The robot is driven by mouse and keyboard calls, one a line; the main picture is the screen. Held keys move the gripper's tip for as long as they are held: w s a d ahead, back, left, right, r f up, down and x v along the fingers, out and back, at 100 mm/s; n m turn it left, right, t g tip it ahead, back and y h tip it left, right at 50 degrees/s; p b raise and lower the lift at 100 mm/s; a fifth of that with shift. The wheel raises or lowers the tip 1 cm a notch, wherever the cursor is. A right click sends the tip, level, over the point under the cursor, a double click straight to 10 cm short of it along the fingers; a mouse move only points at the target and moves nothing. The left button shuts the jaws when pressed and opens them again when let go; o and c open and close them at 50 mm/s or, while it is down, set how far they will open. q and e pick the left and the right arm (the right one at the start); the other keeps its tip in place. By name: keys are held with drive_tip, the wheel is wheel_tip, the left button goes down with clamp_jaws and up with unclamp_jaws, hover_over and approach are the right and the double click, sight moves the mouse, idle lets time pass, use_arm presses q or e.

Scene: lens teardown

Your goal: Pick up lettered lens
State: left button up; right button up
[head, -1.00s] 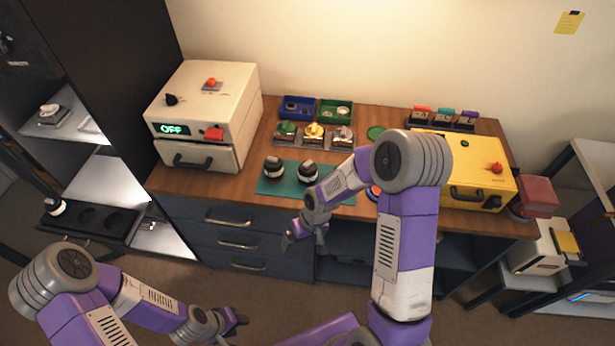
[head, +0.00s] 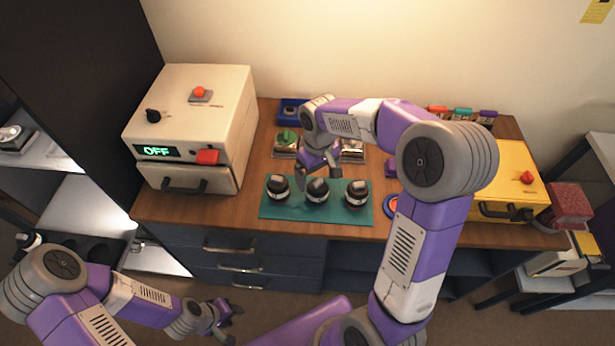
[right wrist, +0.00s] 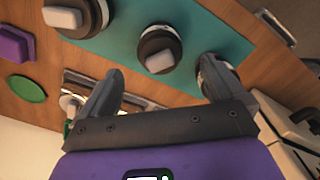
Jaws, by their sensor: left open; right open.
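Three dark round lenses with pale bands and grey top tabs stand on a teal mat (head: 270,212) in the head view: a left lens (head: 278,188), a middle lens (head: 317,190) and a right lens (head: 357,193). I cannot read a letter on any. My right gripper (head: 318,168) is open and empty, just behind and above the left and middle lenses. In the right wrist view, the middle lens (right wrist: 160,52) shows beyond the gap between the fingers; the left lens (right wrist: 222,75) is partly covered by one finger. My left gripper (head: 225,318) is open, low in front of the drawers.
A white machine (head: 190,110) reading OFF stands left on the wooden counter. A yellow case (head: 510,170) stands right. Metal trays with coloured parts (head: 286,140) sit behind the mat, partly hidden by my right arm. A blue-rimmed button (head: 392,205) is right of the mat.

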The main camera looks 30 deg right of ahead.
sight(318, 190)
drive_tip(key=f, duration=0.2)
drive_tip(key=f+b, duration=0.1)
drive_tip(key=f, duration=0.2)
drive_tip(key=f+b, duration=0.1)
drive_tip(key=f, duration=0.1)
drive_tip(key=shift+s+f, duration=0.15)
drive_tip(key=shift+s, duration=0.15)
